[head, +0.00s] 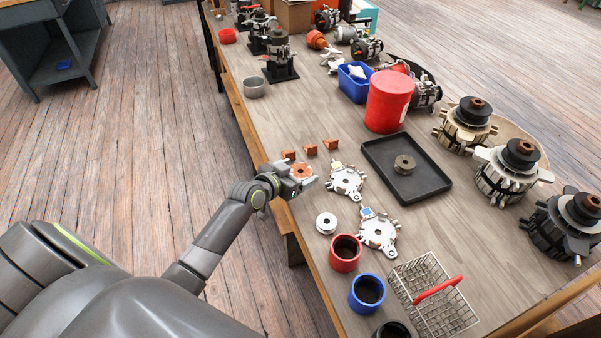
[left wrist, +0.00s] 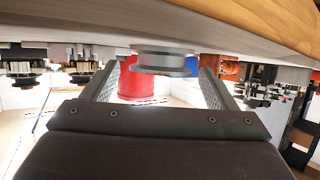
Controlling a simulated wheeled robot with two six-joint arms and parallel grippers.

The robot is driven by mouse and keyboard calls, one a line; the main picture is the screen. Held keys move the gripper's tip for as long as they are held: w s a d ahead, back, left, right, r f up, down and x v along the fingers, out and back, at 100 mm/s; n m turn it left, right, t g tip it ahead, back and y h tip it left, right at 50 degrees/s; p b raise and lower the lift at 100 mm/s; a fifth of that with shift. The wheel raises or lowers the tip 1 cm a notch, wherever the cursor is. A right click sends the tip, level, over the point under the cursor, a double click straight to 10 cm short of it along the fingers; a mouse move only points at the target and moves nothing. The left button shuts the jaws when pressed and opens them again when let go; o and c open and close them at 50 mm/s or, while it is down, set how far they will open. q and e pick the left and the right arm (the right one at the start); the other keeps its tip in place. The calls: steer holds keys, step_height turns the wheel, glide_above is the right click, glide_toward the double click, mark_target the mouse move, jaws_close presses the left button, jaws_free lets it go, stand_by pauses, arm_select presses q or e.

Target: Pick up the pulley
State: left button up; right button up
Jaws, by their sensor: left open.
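A grey flanged disc, the pulley (left wrist: 163,60), appears between and just ahead of my open left fingers in the left wrist view, which is upside down. In the head view my left gripper (head: 304,177) is low over the table's near edge, around a round copper-coloured face (head: 301,170). This seems to be the same part, but I cannot tell if the fingers touch it. In the left wrist view the two fingers of my left gripper (left wrist: 164,75) stand apart on either side of the disc. My right gripper is not in view.
A silver spool (head: 326,223) and two pale metal end plates (head: 345,181) lie close by. Several small copper-coloured blocks (head: 311,149) lie just behind. A black tray (head: 437,185) holds a dark round part (head: 404,165).

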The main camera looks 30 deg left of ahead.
arm_select(q)
steer(key=shift+x, duration=1.3)
steer(key=c, duration=1.2)
